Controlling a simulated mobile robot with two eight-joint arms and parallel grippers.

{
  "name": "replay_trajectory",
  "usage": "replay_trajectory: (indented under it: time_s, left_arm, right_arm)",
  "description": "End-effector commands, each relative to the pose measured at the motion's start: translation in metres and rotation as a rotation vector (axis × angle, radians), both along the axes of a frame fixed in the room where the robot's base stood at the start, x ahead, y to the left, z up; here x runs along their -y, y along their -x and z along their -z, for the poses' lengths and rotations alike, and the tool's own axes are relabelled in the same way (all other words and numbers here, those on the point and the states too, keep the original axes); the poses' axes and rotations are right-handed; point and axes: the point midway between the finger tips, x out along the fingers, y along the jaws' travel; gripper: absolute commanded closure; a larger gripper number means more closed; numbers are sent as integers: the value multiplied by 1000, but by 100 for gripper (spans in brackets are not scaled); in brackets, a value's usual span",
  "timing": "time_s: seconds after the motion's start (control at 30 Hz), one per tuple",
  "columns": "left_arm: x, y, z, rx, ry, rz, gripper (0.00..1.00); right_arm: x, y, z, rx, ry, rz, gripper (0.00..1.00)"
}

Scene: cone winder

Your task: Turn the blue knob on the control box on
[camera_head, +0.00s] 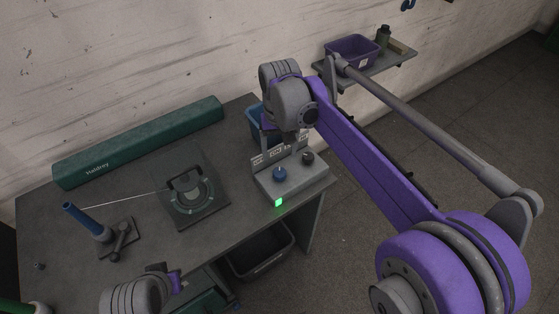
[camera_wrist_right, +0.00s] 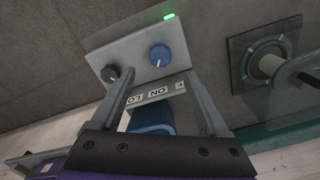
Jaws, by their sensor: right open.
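The grey control box (camera_head: 305,179) stands at the right end of the table. The blue knob (camera_head: 279,173) is on its top, left of a black knob (camera_head: 307,158). A green light (camera_head: 278,202) glows on its front. My right gripper (camera_wrist_right: 161,82) is open and empty above the label plate (camera_wrist_right: 158,96) behind the knobs. In the wrist view the blue knob (camera_wrist_right: 160,56) lies just beyond the fingertips, with no visible contact.
A blue bin (camera_head: 255,125) is behind the control box. A winder plate with a handle (camera_head: 186,185), a blue spindle (camera_head: 82,218) and a green bar (camera_head: 140,142) occupy the table. A dark bin (camera_head: 262,252) is below. A wall shelf (camera_head: 385,62) holds a purple bin (camera_head: 352,50).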

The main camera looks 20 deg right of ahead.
Motion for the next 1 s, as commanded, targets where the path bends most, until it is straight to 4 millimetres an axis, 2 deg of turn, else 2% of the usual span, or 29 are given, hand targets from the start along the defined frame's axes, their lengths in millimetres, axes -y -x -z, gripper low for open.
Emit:
replay_trajectory:
  time_s: [0.1,0.23,0.77,0.87,1.0]
  left_arm:
    - [0,0,-2,1,0,0,100]
    - [0,-1,-2,1,0,0,100]
    - [0,-1,-2,1,0,0,100]
    - [0,-1,-4,2,0,0,100]
    - [0,-2,-9,4,0,0,100]
  right_arm:
    - [0,0,-17,0,0,0,22]
    - [0,0,-26,0,0,0,22]
    - [0,0,-27,0,0,0,22]
    - [2,7,-28,12,-1,-2,22]
    - [12,35,-29,75,-5,-14,22]
